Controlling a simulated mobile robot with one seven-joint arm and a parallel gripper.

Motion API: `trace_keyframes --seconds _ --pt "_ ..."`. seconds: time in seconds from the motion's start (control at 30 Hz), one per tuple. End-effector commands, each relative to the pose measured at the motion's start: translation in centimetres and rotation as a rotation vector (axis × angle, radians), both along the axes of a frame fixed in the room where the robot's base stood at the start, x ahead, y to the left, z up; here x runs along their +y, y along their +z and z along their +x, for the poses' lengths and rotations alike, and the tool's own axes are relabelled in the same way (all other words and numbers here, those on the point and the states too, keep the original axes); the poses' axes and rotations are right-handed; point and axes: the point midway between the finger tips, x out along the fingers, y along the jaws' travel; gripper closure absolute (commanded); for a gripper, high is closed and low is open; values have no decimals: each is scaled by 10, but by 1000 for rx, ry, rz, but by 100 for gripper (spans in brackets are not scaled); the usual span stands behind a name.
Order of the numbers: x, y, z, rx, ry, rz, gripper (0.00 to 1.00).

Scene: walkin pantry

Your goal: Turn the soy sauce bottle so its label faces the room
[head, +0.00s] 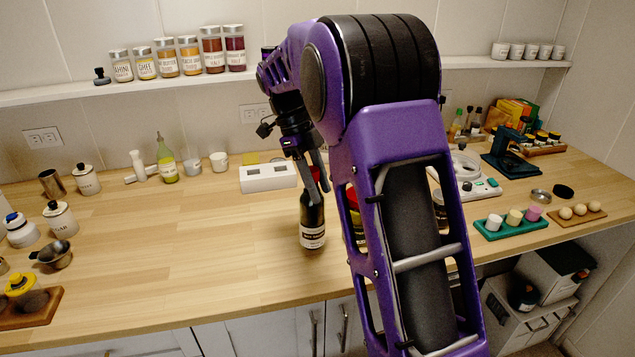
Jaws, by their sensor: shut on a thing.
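A dark bottle with a pale label low on its body (312,222) stands upright on the wooden counter (190,270), near the front edge; it looks like the soy sauce bottle. The label shows toward me, but its text is too small to read. My gripper (315,188) comes down from above and is shut on the upper part of the bottle. My purple arm covers the area just right of the bottle.
Behind my arm, partly hidden, is a red and yellow item (354,215). A white box (268,177) sits behind the bottle. A green tray (510,224) is at the right. The counter left of the bottle is clear. A shelf (180,82) with jars runs above.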

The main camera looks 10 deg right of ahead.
Motion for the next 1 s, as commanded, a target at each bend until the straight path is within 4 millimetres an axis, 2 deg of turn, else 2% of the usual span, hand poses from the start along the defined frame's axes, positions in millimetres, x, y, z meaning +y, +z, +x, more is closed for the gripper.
trace_keyframes --seconds 0.13,1.0 --pt "0 -8 0 -2 1 -1 100" --pt "0 -16 0 -2 3 -1 100"
